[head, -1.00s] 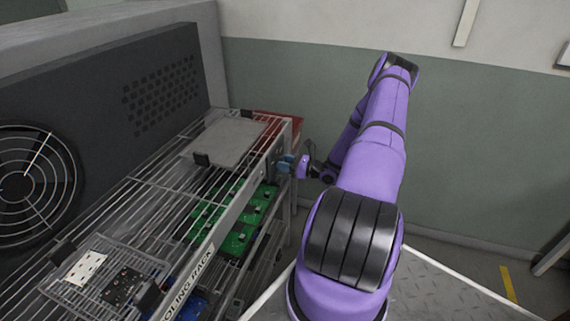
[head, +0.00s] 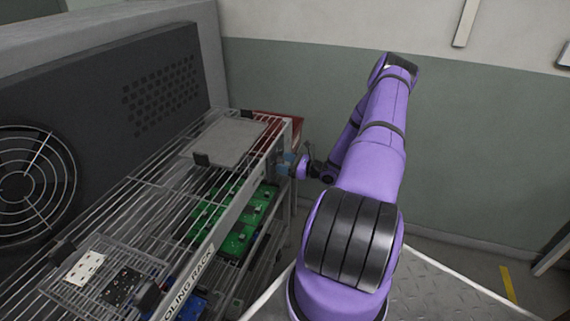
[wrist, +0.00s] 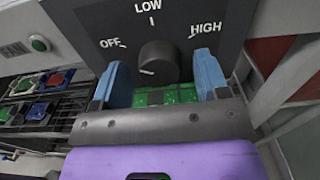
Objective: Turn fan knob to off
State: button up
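The fan knob (wrist: 157,61) is a dark round knob on a dark panel (wrist: 90,20) in the wrist view. OFF is printed left of it, LOW above it and HIGH to its right. A pale mark shows low on the knob's face; I cannot tell for certain which setting it points to. My gripper (wrist: 163,72) is open, with one blue finger on each side of the knob. Gaps show between the fingers and the knob, and nothing is held. In the head view my gripper (head: 287,166) is small at the rack's far right end, and the knob cannot be made out.
A wire cooling rack (head: 150,195) holds a grey plate (head: 225,141), green circuit boards (head: 235,222) and a wire basket (head: 105,278). A large round fan grille (head: 35,180) is on the dark housing at left. A red object (head: 275,122) is behind the rack's end. The wall is behind my arm.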

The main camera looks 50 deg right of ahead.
jog(key=v, duration=1.1)
jog(key=shift+w, duration=0.1)
dwell(0.4)
